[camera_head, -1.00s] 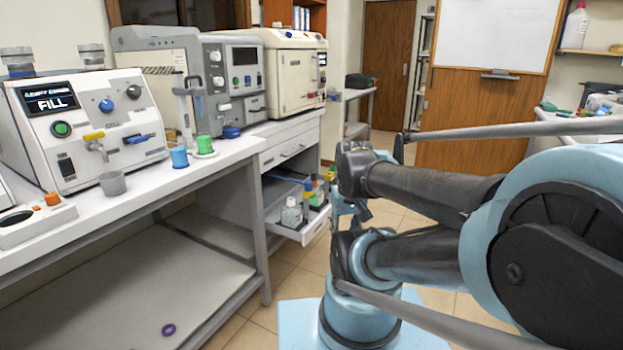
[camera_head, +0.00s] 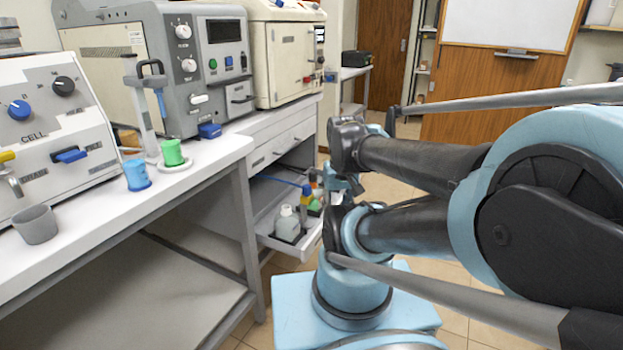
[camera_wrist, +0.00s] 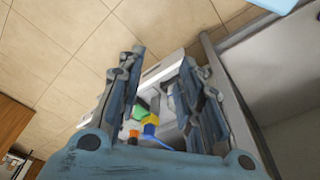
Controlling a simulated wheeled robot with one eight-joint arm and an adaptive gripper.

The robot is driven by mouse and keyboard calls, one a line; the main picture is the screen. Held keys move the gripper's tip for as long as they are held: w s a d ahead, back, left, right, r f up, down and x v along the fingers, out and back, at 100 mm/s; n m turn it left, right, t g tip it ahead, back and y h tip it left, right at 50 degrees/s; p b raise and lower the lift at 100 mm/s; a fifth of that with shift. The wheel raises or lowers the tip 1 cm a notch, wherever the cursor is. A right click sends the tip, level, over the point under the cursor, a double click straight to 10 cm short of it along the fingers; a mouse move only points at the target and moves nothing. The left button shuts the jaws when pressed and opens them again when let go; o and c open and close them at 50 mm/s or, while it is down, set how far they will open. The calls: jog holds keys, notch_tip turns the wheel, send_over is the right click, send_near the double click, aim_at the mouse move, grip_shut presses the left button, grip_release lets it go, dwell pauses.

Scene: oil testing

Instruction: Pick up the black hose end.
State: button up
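I cannot make out a black hose end for certain in either view. A white stand (camera_head: 143,115) on the bench carries a black loop (camera_head: 152,68) at its top, with a blue piece hanging beside it; I cannot tell if the loop is a hose. My gripper (camera_wrist: 158,92) is open in the wrist view, its two fingers wide apart with nothing clearly held between them. It points down over an open drawer (camera_head: 270,240). In the head view my gripper is mostly hidden behind my arm.
The drawer holds a whitish bottle (camera_head: 288,224), a green item (camera_wrist: 140,108) and a yellow block (camera_wrist: 151,119) with a thin blue line. On the bench stand a blue cup (camera_head: 137,174), a green cup (camera_head: 172,152) and a grey cup (camera_head: 36,224). Tiled floor is clear.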

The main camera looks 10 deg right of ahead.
jog(key=shift+o, duration=1.8)
jog(key=shift+s+r, duration=0.25)
jog(key=w+r+n+y, duration=0.1)
jog(key=w+r+n, duration=0.2)
jog(key=w+r, duration=0.45)
jog(key=n+y, duration=0.3)
jog(key=n, duration=0.5)
send_over(313, 172)
jog(key=s+d, duration=0.4)
jog(key=d, duration=0.2)
notch_tip(313, 172, down, 4)
jog(key=f, duration=0.1)
jog(key=x, duration=0.7)
jog(key=w+x, duration=0.1)
jog(key=x, duration=0.3)
jog(key=shift+a, duration=0.25)
jog(key=shift+t, duration=0.3)
jog(key=shift+s+x, duration=0.2)
jog(key=shift+x, duration=2.45)
